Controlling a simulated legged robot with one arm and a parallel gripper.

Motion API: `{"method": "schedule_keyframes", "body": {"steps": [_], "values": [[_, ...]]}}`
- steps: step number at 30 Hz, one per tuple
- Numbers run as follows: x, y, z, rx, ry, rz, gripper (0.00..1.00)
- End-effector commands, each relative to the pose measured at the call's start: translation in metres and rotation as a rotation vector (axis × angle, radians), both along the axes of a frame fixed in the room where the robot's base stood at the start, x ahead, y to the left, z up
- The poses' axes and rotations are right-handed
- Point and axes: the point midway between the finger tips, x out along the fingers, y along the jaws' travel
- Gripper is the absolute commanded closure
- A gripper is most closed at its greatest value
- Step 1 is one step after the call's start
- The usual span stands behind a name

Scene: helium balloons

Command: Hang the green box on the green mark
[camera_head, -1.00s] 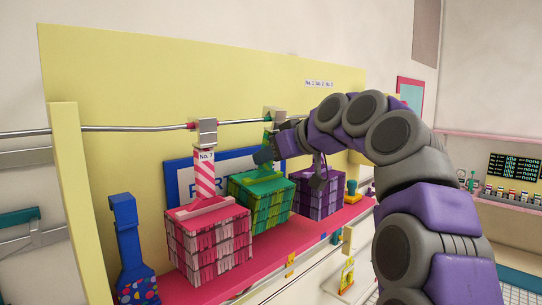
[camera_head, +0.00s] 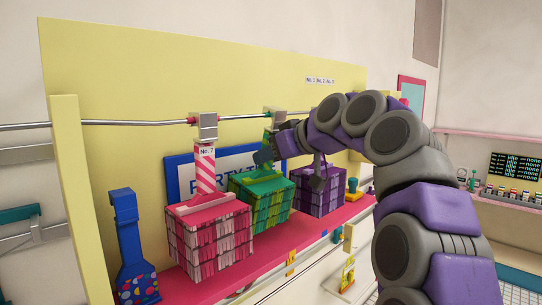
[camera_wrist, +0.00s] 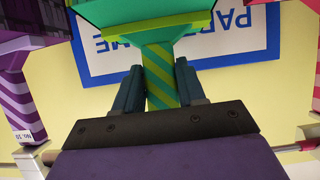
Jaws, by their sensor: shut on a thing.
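The green box (camera_head: 262,203), with green and yellow plaid sides, is between the pink and purple boxes and above or on the pink shelf; I cannot tell if it touches it. Its green striped stem (camera_wrist: 159,75) rises toward a grey clip (camera_head: 274,118) at the rail. My gripper (camera_head: 265,152) is at this stem. In the wrist view, which is upside down, its two teal fingers (camera_wrist: 160,88) are on either side of the stem, shut on it. A small green patch beside the clip may be the green mark; my arm is close to it.
A pink plaid box (camera_head: 212,240) with a No. 7 tag hangs at left, and a purple plaid box (camera_head: 318,198) stands at right. A metal rail (camera_head: 120,125) runs across the yellow panel (camera_head: 150,80). A blue dotted object (camera_head: 130,250) stands at the shelf's left end.

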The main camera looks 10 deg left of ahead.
Motion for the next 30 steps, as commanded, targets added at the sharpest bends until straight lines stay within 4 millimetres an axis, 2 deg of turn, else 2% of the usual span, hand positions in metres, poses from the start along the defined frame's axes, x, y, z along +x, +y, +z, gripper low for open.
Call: {"method": "schedule_keyframes", "body": {"steps": [6,7,15,25,30], "values": [[0.000,0.000,0.000,0.001,-0.001,0.000,1.00],[0.000,0.000,0.000,0.001,-0.001,0.000,0.57],[0.000,0.000,0.000,0.000,0.000,0.000,0.32],[-0.002,-0.002,0.002,0.001,-0.001,-0.001,0.30],[-0.014,-0.018,0.012,0.003,-0.005,-0.002,0.30]]}}
